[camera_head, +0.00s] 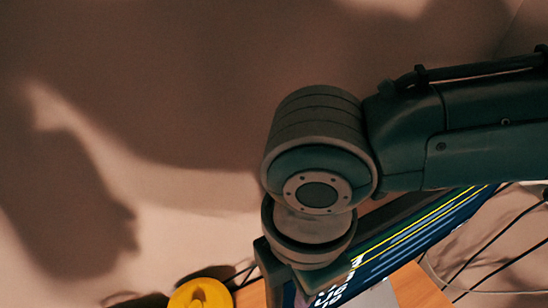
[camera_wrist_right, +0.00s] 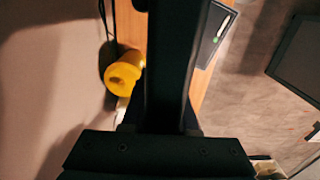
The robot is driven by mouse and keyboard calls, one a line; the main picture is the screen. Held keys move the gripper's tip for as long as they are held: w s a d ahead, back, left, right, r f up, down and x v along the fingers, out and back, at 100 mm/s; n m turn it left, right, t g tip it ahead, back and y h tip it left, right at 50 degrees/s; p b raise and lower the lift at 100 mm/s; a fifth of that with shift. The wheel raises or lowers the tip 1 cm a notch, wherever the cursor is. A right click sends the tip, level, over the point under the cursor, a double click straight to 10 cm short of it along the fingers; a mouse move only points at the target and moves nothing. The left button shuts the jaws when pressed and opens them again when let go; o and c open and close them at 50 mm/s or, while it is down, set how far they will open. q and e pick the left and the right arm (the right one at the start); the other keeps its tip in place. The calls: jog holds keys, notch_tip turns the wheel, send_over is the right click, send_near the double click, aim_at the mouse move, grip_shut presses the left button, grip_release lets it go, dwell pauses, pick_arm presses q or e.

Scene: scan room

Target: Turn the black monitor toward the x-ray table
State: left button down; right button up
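The black monitor (camera_head: 410,240) is at the lower right of the head view, tilted in the picture, with coloured lines and white text on its screen. My right gripper (camera_head: 300,283) is at the monitor's lower-left end, seen from above, and covers part of it. In the right wrist view a dark upright bar (camera_wrist_right: 172,60), apparently the monitor seen edge-on, runs down to the gripper between its fingers. Whether the fingers press on it cannot be told. My left gripper is not in view. I cannot make out the x-ray table.
A wooden desktop (camera_head: 420,288) lies under the monitor. A yellow round object (camera_head: 201,294) is left of the gripper and also shows in the wrist view (camera_wrist_right: 123,72). Black cables (camera_head: 500,243) hang at right. A second dark screen (camera_wrist_right: 298,60) is at the wrist view's right.

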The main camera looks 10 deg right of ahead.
jog(key=o, duration=0.5)
jog(key=shift+c, duration=0.2)
notch_tip(320, 180, up, 9)
jog(key=shift+f+b, duration=0.1)
jog(key=shift+b, duration=0.75)
jog(key=shift+r, duration=0.55)
